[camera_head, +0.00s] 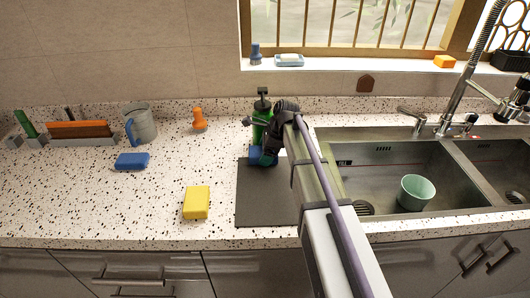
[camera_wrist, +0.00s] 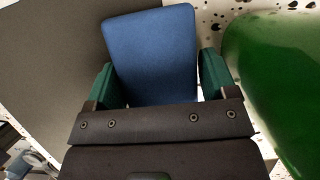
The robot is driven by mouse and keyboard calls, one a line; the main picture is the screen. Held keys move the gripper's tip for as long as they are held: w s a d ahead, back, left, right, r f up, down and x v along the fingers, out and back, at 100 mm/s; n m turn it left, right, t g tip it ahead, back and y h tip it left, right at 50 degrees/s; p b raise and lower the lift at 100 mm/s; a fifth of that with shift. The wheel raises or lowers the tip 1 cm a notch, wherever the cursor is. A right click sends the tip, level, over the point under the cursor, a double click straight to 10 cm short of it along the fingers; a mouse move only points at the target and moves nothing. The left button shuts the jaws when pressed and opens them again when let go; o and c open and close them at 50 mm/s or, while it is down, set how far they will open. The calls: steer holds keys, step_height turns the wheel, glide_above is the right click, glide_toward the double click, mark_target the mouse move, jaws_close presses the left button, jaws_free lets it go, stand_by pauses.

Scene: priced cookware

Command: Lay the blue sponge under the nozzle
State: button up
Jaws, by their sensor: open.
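A blue sponge (camera_wrist: 155,45) lies between the two spread fingers of my gripper (camera_wrist: 158,80) in the wrist view. My gripper is open around it; contact with the fingers cannot be told. In the head view the sponge shows as a small blue patch (camera_head: 256,156) beside my gripper (camera_head: 268,158), at the foot of the green pump dispenser (camera_head: 259,130). The dispenser's dark nozzle (camera_head: 263,92) is at its top, above the sponge area. The dispenser's green body (camera_wrist: 280,80) stands close on the right in the wrist view. My arm hides part of the sponge and dispenser.
A dark grey mat (camera_head: 262,205) lies in front of the dispenser. Another blue sponge (camera_head: 132,161), a yellow sponge (camera_head: 196,202), a metal mug (camera_head: 142,124) and an orange-handled item (camera_head: 199,120) stand left. The sink (camera_head: 385,165) with a green cup (camera_head: 416,192) is right.

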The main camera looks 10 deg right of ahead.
steer(key=shift+s, duration=0.2)
steer(key=shift+r+p, duration=0.35)
steer(key=shift+p, duration=0.05)
steer(key=p+v, duration=0.4)
steer(key=shift+a+r, duration=0.15)
steer(key=shift+a, duration=0.05)
steer(key=d, duration=0.1)
steer(key=d+f+b, duration=0.1)
steer(key=shift+s+d+f+b, duration=0.15)
steer(key=shift+d+f+b, duration=0.15)
steer(key=shift+d, duration=0.05)
steer(key=d, duration=0.3)
steer(key=s+d, duration=0.1)
steer(key=d, duration=0.5)
steer(key=shift+s, duration=0.35)
